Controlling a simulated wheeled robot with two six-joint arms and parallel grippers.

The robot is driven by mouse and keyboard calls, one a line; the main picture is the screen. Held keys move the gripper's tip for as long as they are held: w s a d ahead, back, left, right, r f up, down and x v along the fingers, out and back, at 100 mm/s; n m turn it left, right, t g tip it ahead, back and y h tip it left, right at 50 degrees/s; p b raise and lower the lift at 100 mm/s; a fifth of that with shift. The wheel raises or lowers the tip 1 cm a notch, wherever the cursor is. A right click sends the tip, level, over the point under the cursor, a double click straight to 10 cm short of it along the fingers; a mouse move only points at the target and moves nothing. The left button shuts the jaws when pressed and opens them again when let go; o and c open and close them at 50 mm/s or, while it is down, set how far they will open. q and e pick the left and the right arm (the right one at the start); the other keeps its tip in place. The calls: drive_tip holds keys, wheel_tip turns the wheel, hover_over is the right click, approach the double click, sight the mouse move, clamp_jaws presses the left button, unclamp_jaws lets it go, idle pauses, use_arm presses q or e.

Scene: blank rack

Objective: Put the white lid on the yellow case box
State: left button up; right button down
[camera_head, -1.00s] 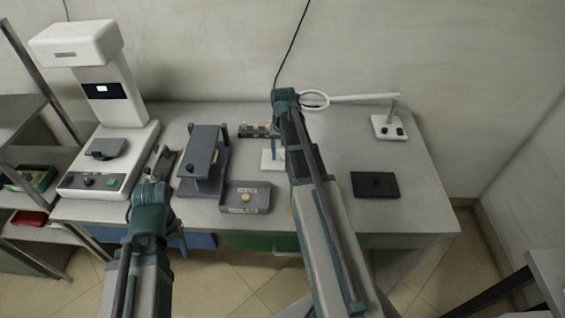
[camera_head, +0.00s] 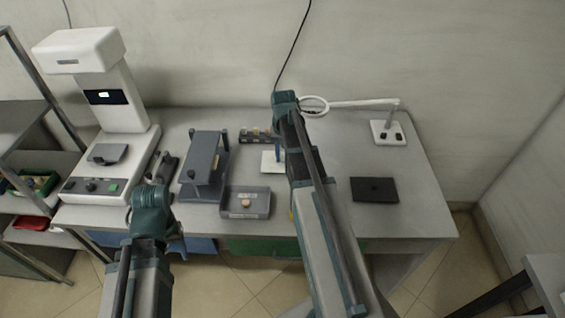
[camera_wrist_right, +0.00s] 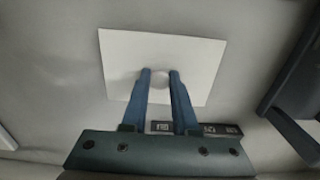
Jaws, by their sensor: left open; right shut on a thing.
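My right gripper (camera_wrist_right: 160,88) reaches down over a white square (camera_wrist_right: 195,62), which lies flat toward the back of the bench in the head view (camera_head: 268,163). Its fingers are shut on a small pale round thing (camera_wrist_right: 160,76), which looks like the white lid; its edge blends into the square, so I cannot tell whether it is clear of it. My left gripper (camera_head: 180,243) is open near the bench's front edge, partly hidden by its own arm. A yellow sliver (camera_head: 291,215) shows beside my right arm; I cannot tell whether it is the yellow case box.
A grey tray (camera_head: 232,213) holds a small yellowish round piece. A dark rack (camera_head: 246,137), a grey stand (camera_head: 204,160) and a white instrument (camera_head: 125,100) stand on the bench. A black pad (camera_head: 374,196) and a magnifier lamp (camera_head: 389,135) are to the right, with bare bench between them.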

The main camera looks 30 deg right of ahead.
sight(283, 158)
wheel_tip(283, 158, up, 6)
drive_tip(key=p, duration=0.5)
drive_tip(key=shift+f, duration=0.15)
use_arm(q)
wheel_tip(283, 158, up, 6)
drive_tip(key=shift+f, duration=0.2)
use_arm(e)
drive_tip(key=shift+f, duration=0.1)
drive_tip(key=shift+a, duration=0.1)
